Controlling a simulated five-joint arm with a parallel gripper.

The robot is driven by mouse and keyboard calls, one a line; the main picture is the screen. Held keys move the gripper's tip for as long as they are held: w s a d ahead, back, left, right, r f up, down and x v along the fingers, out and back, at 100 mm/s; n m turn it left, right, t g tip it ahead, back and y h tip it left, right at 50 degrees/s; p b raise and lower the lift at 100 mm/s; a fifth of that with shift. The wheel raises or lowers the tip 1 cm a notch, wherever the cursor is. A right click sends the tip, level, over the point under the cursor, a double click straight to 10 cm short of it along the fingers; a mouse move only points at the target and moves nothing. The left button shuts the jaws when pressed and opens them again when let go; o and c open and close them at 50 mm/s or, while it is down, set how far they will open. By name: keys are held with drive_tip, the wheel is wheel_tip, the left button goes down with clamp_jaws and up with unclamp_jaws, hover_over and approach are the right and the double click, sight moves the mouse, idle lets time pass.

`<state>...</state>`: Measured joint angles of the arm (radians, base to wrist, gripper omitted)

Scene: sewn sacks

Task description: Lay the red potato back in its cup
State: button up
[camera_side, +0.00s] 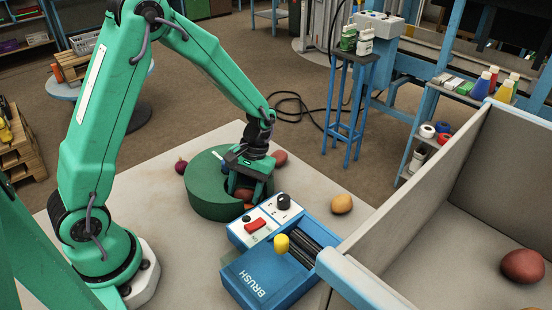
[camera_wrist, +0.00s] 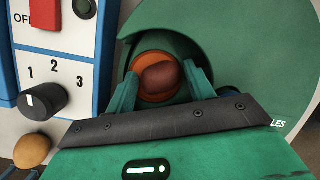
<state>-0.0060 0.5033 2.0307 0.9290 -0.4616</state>
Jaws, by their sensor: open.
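A red-brown potato (camera_wrist: 162,76) sits in or on a round orange cup (camera_wrist: 150,97), within the opening of a green drum-like housing (camera_wrist: 240,50). In the side view the potato (camera_side: 243,194) shows low between my fingers, in the notch of the green housing (camera_side: 205,197). My gripper (camera_side: 248,188) points down there. In the wrist view my gripper (camera_wrist: 161,80) is open, one finger on each side of the potato. I cannot tell whether the fingers touch it. The cup's lower part is hidden by my gripper.
A blue brush machine (camera_side: 268,272) with a white switch panel (camera_side: 262,222) stands close in front of the housing. A tan potato (camera_side: 341,203), another reddish one (camera_side: 279,157) and an onion (camera_side: 181,167) lie around. A grey-walled bin (camera_side: 450,255) holds a red potato (camera_side: 522,265).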

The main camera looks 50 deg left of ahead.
drive_tip(key=shift+s+f, duration=0.15)
drive_tip(key=shift+f, duration=0.2)
drive_tip(key=shift+r, duration=0.5)
drive_tip(key=v, duration=1.2)
drive_tip(key=s+r+m+t, duration=0.5)
drive_tip(key=s+r+t, duration=0.4)
drive_tip(key=s, duration=0.6)
drive_tip(key=shift+s+r, duration=0.2)
drive_tip(key=shift+r, duration=0.85)
